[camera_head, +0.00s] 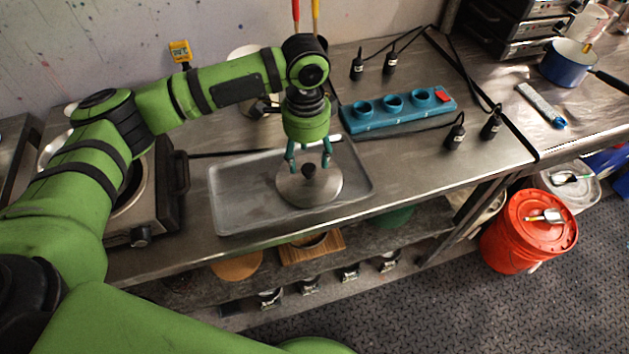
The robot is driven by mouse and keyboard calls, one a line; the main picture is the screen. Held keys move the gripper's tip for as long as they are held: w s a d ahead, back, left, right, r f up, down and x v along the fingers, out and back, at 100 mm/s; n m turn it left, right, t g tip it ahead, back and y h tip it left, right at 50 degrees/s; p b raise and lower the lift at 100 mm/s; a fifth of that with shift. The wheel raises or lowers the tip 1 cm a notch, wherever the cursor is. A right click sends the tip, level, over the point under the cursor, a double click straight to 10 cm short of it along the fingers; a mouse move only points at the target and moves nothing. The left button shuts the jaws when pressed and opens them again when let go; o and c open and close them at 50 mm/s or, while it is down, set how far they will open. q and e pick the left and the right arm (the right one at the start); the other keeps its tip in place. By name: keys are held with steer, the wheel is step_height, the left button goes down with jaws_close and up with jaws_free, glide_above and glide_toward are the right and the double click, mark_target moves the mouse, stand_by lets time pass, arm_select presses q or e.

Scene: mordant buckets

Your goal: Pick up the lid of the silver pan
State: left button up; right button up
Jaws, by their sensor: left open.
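A round silver lid (322,190) with a dark knob (309,170) lies on a grey metal tray (235,205) on the steel counter. My left gripper (309,164) points down right above the lid, with its teal fingers open around or just over the knob. I cannot tell whether the fingers touch the knob. No silver pan body shows under the lid. My right gripper is not in view.
A hot plate (150,210) stands left of the tray. A teal power strip (400,112) and several black plugs lie at the right. A blue pot (566,66) is at the far right. An orange bucket (515,240) stands on the floor. A lower shelf holds jars and boards.

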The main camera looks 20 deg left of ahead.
mark_target(308, 168)
arm_select(q)
steer(key=shift+w+f+p, duration=0.15)
steer(key=shift+f+p, duration=0.15)
steer(key=shift+f, duration=0.25)
steer(key=shift+w+f+p, duration=0.15)
steer(key=shift+f+p, duration=0.1)
steer(key=shift+f, duration=0.3)
step_height(308, 168, down, 2)
steer(key=shift+s+f, duration=0.1)
steer(key=shift+f, duration=0.35)
steer(key=shift+d+f, duration=0.1)
steer(key=shift+f, duration=0.05)
steer(key=shift+c, duration=0.4)
jaws_close()
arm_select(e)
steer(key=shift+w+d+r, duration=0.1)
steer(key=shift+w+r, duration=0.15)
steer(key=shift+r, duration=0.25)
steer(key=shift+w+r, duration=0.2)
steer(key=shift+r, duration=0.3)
